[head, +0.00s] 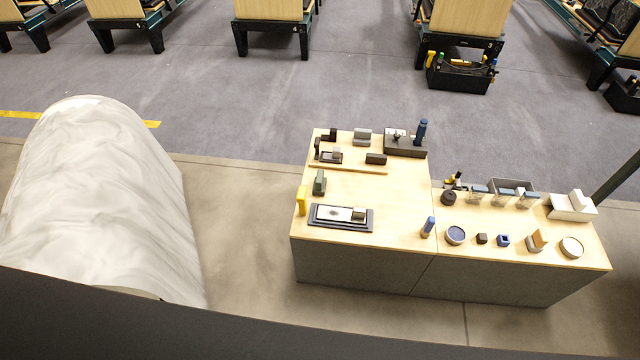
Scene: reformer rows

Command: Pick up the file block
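Neither of my grippers is in view. I cannot tell for certain which small piece is the file block. On the left half of the workbench (345,193) stand a grey-green block (319,182), a yellow upright block (302,200), a grey block (362,137) and a dark block (376,159). A dark-rimmed tray (322,224) near the front holds a light plate with a small block at its right end. All of these stand apart from me, and nothing touches them.
A large white-covered shape (95,190) stands at left. Concrete floor (235,230) lies between. Wooden-sided frames and a black tool tote (461,78) stand behind.

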